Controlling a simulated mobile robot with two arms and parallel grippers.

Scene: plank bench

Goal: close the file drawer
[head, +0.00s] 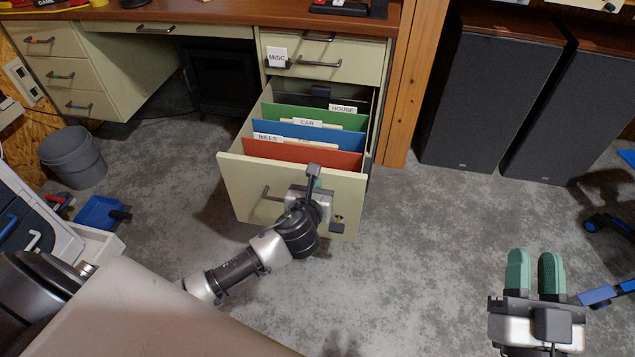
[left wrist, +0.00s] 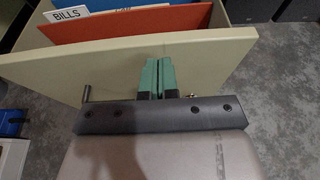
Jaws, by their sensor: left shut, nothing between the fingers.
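The file drawer (head: 235,190) is the lower cream drawer of the desk's right pedestal, and it is pulled well out. Red, blue and green folders stand inside, with tabs such as BILLS, CAR and HOUSE. Its dark bar handle (head: 268,195) is left of my left gripper (head: 316,183). That gripper is shut and empty, with its green fingertips (left wrist: 158,75) at the right part of the drawer front. The left wrist view shows the drawer front (left wrist: 110,65) right ahead of them; contact is hard to tell. My right gripper (head: 535,272) is slightly open and empty, over bare floor.
The drawer above, labelled MISC (head: 340,60), is shut. A wooden post (head: 405,85) stands right of the pedestal, then two dark speakers (head: 490,95). A grey bin (head: 75,158) and a blue dustpan (head: 98,212) are at the left. Concrete floor (head: 425,230) is clear right of the drawer.

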